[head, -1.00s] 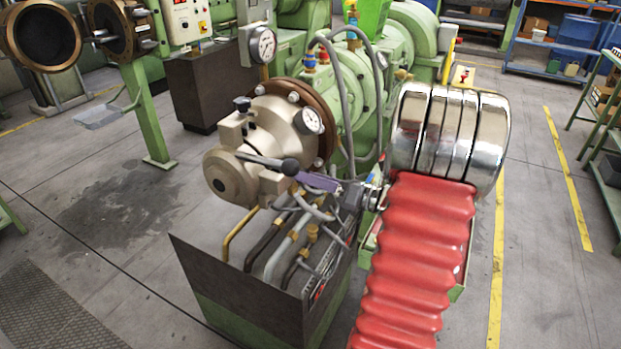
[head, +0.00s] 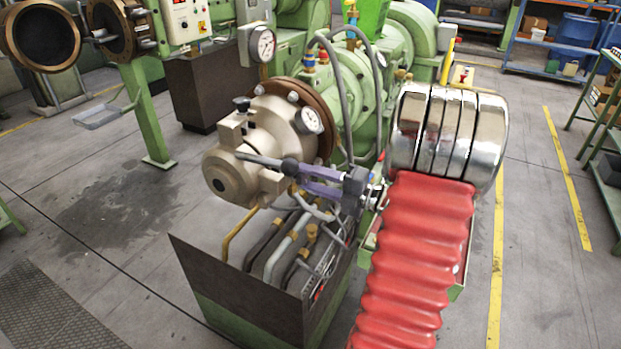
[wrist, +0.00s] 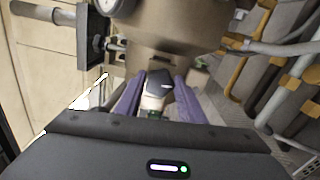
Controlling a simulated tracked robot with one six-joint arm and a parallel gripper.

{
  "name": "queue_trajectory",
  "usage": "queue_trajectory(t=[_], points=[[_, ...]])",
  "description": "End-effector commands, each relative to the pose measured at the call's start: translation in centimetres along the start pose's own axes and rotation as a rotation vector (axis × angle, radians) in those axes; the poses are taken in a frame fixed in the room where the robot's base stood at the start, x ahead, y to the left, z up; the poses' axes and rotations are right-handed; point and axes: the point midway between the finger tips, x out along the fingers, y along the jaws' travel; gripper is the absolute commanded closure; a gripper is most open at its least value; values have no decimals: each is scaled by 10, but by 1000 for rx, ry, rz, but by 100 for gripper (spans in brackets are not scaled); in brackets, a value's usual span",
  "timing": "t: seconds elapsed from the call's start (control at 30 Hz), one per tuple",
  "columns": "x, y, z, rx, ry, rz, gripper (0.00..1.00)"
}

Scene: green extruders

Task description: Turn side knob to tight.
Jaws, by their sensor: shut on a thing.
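The tan extruder head (head: 245,150) carries a side lever with a dark ball-like knob (head: 290,167) at its end, pointing right in the head view. My gripper (head: 300,175), with purple fingers, reaches in from the right and is shut on this knob. In the wrist view, the dark side knob (wrist: 160,84) sits between the two purple fingertips of my gripper (wrist: 158,86). The exact contact of the fingers is hard to see. A smaller black knob (head: 241,104) stands on top of the extruder head, apart from my gripper.
The wrist view also shows pipes (wrist: 265,50) at the right. Open floor (head: 110,210) lies to the left.

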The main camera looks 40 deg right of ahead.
Motion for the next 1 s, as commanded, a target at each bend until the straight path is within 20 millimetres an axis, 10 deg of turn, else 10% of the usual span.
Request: queue_trajectory(t=[0.73, 0.77, 1.0], points=[[-1, -1, 3, 123, -9, -2, 87], [-1, -1, 3, 123, -9, -2, 63], [0, -1, 2, 123, -5, -1, 46]])
